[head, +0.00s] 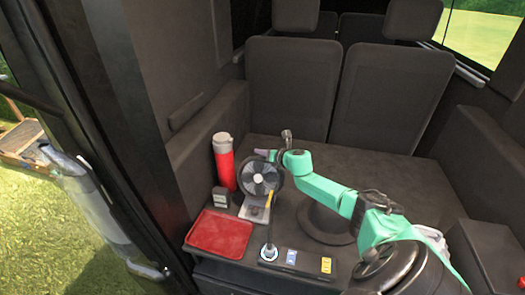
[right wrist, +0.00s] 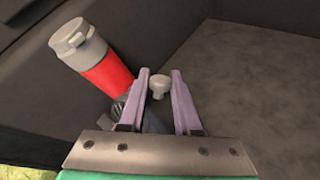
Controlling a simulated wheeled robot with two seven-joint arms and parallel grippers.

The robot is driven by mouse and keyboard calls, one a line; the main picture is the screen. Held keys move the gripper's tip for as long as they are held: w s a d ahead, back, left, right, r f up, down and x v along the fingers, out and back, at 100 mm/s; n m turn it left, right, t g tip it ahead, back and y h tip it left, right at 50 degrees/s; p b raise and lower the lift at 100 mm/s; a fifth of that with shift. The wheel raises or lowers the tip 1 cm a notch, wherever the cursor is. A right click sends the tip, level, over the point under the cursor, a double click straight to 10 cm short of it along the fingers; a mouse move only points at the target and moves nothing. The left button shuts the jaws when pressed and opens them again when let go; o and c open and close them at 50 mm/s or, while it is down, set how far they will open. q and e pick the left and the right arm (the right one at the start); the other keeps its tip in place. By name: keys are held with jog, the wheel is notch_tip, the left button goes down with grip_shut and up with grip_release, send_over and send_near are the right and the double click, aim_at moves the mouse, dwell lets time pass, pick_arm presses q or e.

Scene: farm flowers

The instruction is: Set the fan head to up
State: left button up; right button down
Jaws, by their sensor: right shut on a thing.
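The small fan (head: 258,178) has a dark round head with a grille and stands on a pale, square base (head: 255,208). In the head view the grille faces the camera. My right gripper (head: 264,154) is at the top back of the fan head. In the right wrist view my right gripper (right wrist: 163,88) has its purple fingers on either side of a dark part of the fan, and a pale knob (right wrist: 158,84) shows between the tips. A bit of the grille (right wrist: 118,108) shows left of the fingers. The gripped part is mostly hidden. My left gripper is not in view.
A red bottle with a grey lid (head: 224,162) stands close left of the fan. A small dark box (head: 220,197), a red tray (head: 220,234), a yellow-stemmed item (head: 269,225) and two small panels (head: 308,262) lie nearer. Seats (head: 290,90) stand behind.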

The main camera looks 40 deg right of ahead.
jog(key=shift+w+d+f, duration=0.1)
jog(key=shift+d+f, duration=0.05)
jog(key=shift+d, duration=0.05)
jog(key=shift+d+f, duration=0.1)
jog(key=c, duration=0.6)
grip_release()
jog(key=shift+w+f, duration=0.1)
jog(key=shift+w, duration=0.05)
jog(key=p+v, duration=0.2)
jog(key=v, duration=1.2)
jog(key=shift+s, duration=0.25)
jog(key=shift+d, duration=0.1)
